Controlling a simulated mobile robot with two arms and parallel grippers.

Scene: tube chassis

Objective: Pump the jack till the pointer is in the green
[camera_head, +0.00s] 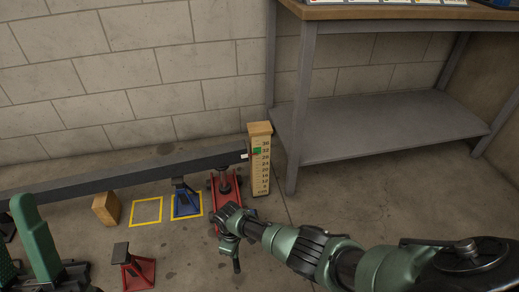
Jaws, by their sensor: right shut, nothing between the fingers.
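The red floor jack (228,186) stands on the floor under the right end of a long grey beam (130,169), its post close under the beam. A small white pointer (245,156) is at the beam's end, beside a wooden gauge post (260,173) with a numbered scale. The green mark (257,150) is near the 32. The pointer looks level with or slightly below the green's lower edge; too small to tell exactly. My right gripper (236,263) is shut and points down at the jack's front end, hiding part of it. I cannot see the jack's handle clearly.
A blue stand (185,199) sits in a yellow floor square beside an empty yellow square (146,212). A wooden block (106,209) and a red stand (133,268) are farther left. A grey-legged workbench (380,118) stands right, against the block wall.

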